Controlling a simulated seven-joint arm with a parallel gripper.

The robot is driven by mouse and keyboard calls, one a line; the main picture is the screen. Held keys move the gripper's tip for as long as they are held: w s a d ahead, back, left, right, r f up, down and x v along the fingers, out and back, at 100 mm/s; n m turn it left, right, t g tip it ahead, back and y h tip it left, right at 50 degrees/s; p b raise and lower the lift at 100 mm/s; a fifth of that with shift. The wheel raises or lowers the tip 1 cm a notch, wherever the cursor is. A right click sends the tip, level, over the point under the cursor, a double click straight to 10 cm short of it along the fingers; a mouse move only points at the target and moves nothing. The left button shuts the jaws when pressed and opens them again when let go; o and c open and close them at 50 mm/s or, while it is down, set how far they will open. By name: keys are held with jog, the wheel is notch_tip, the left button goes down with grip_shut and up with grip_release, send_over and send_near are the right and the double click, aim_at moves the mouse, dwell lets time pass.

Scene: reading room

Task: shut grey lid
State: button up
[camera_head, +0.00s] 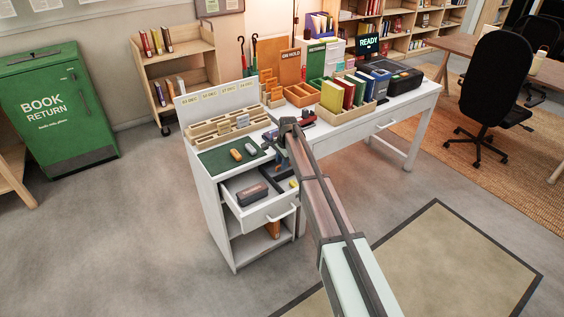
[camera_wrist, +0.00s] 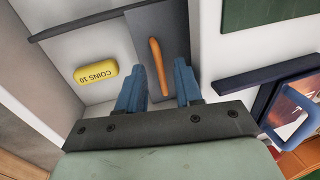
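A flat dark grey panel (camera_wrist: 141,36), which looks like the grey lid, shows in the wrist view with an orange bar handle (camera_wrist: 157,62) on it. My gripper (camera_wrist: 158,68) is open. Its two blue fingers stand apart, one on each side of the handle in the picture; I see no clear contact. In the head view my gripper (camera_head: 284,169) is over the open white drawer (camera_head: 268,212), partly hidden by my arm. I cannot tell how far the lid is open.
A dark box (camera_head: 252,194) lies in the drawer's front left. A green mat (camera_head: 222,160) with small items and a wooden sorter (camera_head: 222,130) are on the cabinet top. In the wrist view, a dark blue bar (camera_wrist: 262,77) and a blue-framed object (camera_wrist: 296,118) are right of the fingers.

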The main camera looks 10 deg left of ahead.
jog(key=shift+f, duration=0.1)
grip_shut()
dwell(0.3)
dwell(1.2)
